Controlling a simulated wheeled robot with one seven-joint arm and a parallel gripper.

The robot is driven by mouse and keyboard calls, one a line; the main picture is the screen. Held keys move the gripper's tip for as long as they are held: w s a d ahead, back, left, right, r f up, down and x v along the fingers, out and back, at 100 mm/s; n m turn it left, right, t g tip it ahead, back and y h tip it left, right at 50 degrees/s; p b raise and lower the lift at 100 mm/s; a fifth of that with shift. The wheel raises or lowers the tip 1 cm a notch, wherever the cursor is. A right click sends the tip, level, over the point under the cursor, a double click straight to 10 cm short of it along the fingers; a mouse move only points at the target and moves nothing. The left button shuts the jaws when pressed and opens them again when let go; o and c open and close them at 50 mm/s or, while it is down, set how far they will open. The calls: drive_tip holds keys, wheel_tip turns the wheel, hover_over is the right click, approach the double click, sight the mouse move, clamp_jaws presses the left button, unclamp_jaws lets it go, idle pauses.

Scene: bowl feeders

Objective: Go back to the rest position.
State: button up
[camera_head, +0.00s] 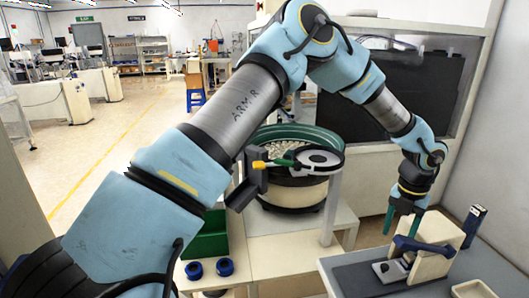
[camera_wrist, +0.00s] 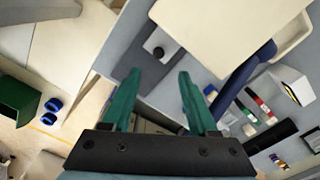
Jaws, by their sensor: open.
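My gripper (camera_head: 404,215) hangs from my arm at the right of the head view, with its green fingers pointing down. It is beside and a little above a beige fixture with a blue lever (camera_head: 424,247). In the wrist view my gripper (camera_wrist: 158,100) has its two green fingers spread apart, with nothing held between them. The beige plate of the fixture (camera_wrist: 225,28) fills the upper part of the wrist view. A small dark knob on a grey block (camera_wrist: 158,48) shows just beyond the fingertips.
A bowl feeder with a green rim (camera_head: 300,137) stands left of the fixture. A green bin (camera_head: 207,238) and blue rings (camera_head: 209,268) are on the pale bench. A dark blue box (camera_head: 474,222) stands right of the fixture. The grey worktop (camera_head: 350,280) has free room in front.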

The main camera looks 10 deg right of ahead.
drive_tip(key=w+a+r+n, duration=0.2)
drive_tip(key=w+a+n, duration=0.3)
drive_tip(key=a+n, duration=0.3)
drive_tip(key=w+a+r+n, duration=0.3)
drive_tip(key=w+a+n, duration=0.25)
drive_tip(key=a, duration=0.45)
drive_tip(key=w+a+r+n, duration=0.2)
drive_tip(key=w+a+n, duration=0.2)
drive_tip(key=a+n, duration=0.45)
drive_tip(key=s+a+r+n, duration=0.2)
drive_tip(key=a+n, duration=1)
drive_tip(key=a, duration=0.1)
drive_tip(key=s+a+r+n+t, duration=0.1)
drive_tip(key=s+a+r+n, duration=0.1)
drive_tip(key=a+n, duration=1)
drive_tip(key=shift+s+a+r+n+t, duration=0.3)
drive_tip(key=shift+s+a+r+n, duration=0.1)
drive_tip(key=shift+s, duration=0.1)
drive_tip(key=shift+c, duration=0.2)
